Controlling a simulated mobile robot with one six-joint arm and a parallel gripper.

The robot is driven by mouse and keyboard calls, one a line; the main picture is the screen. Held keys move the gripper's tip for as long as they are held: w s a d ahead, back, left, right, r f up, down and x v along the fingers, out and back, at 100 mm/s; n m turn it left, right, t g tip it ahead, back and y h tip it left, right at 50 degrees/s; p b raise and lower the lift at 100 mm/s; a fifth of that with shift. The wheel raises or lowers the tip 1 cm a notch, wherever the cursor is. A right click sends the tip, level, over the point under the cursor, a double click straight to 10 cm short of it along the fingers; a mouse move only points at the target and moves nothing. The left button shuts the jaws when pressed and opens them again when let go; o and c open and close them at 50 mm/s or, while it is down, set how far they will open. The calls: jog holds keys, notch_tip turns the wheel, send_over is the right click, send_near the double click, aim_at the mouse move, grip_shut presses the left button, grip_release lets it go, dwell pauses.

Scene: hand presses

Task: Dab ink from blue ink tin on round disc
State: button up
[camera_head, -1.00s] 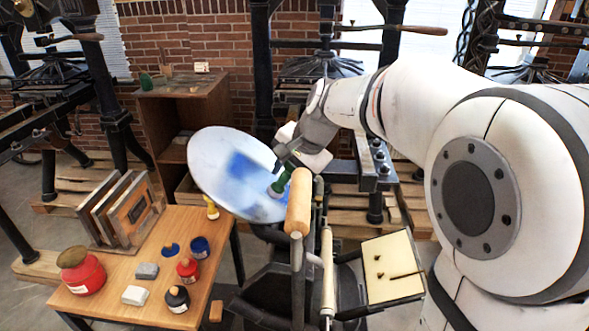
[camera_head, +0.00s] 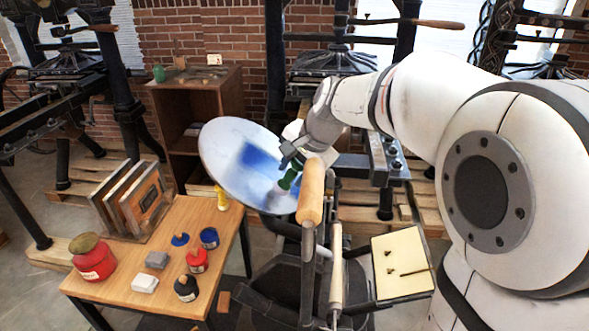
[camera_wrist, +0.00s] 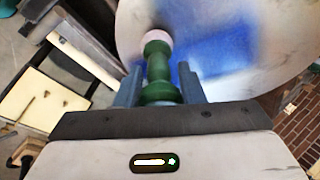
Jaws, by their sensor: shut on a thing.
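The round disc (camera_head: 225,150) is a tilted pale plate on the press behind the side table, with a blue ink smear across its middle. My gripper (camera_wrist: 160,88) is shut on a green-handled dabber (camera_wrist: 158,70) with a pale round head. In the wrist view the dabber's head lies over the disc (camera_wrist: 285,60) at the edge of the blue smear; I cannot tell whether it touches. In the head view my gripper (camera_head: 291,165) is at the disc's right side. The blue ink tin (camera_head: 209,238) stands open on the wooden table, with a blue-topped lid (camera_head: 180,239) beside it.
The press's wooden-handled lever (camera_head: 310,190) stands just in front of my gripper.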

jog(key=shift+a+f, duration=0.25)
jog(key=shift+f, duration=0.1)
dwell(0.8)
jog(key=shift+s+d+r+p, duration=0.1)
jog(key=shift+d+r+p, duration=0.5)
jog(key=shift+r, duration=0.4)
jog(key=shift+s+d+r+p, duration=0.1)
jog(key=shift+d+r+p, duration=0.4)
jog(key=shift+d+r, duration=0.35)
jog(key=shift+s+d+r, duration=0.1)
jog(key=shift+d+r, duration=0.2)
jog(key=shift+r, duration=0.3)
jog(key=shift+f, duration=0.1)
